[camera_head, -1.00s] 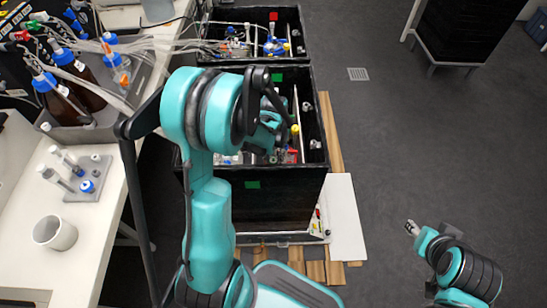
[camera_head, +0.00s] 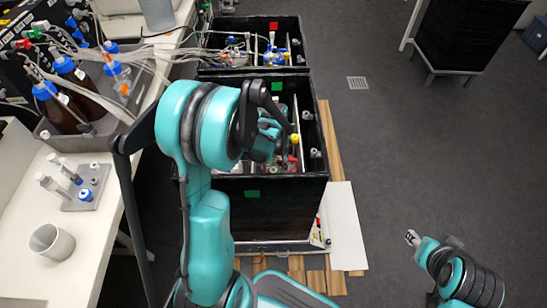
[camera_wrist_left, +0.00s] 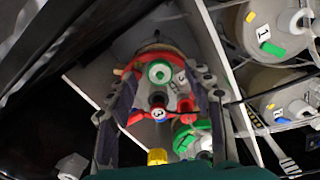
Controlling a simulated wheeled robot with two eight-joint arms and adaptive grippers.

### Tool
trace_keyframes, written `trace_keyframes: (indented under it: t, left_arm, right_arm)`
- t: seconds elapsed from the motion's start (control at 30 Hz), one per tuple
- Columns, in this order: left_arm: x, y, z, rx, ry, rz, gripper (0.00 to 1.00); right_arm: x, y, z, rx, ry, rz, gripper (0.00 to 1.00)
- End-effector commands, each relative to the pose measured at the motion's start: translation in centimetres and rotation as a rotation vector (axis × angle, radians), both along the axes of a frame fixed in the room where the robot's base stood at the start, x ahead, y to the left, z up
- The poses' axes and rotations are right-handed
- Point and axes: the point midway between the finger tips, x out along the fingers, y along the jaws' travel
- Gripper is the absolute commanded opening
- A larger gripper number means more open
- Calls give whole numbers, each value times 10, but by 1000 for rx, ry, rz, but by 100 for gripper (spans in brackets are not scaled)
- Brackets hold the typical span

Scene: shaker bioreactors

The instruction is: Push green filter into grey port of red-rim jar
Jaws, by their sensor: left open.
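The red-rim jar (camera_wrist_left: 163,47) stands in the black box, seen from above in the left wrist view. Its lid carries a green ring (camera_wrist_left: 160,73), a dark grey port (camera_wrist_left: 157,98) and red fittings around a label "3". A green round piece with a white part, which looks like the green filter (camera_wrist_left: 187,137), is at the lid's near side; I cannot tell whether it touches a port. My left gripper (camera_wrist_left: 164,78) is open, its fingers on either side of the lid. In the head view it (camera_head: 268,138) reaches into the box. My right gripper (camera_head: 412,238) is over the floor, too small to read.
The black box (camera_head: 262,215) has high walls close around my left gripper. Other numbered jars (camera_wrist_left: 265,32) stand right of a pale divider in the wrist view.

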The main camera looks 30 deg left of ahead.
Motion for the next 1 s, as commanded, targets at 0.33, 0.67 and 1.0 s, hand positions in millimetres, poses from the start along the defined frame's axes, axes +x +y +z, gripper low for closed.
trace_keyframes:
  t: [0.33, 0.67, 1.0]
  left_arm:
    - [-1, 0, 73, 0, 0, 0, 52]
    - [0, -1, 109, 0, 0, 0, 52]
    - [0, -1, 110, 0, -1, -1, 52]
  right_arm:
    - [0, 0, 0, 0, 0, 0, 40]
    - [0, 0, 0, 0, 0, 0, 40]
    - [0, 0, 0, 0, 0, 0, 40]
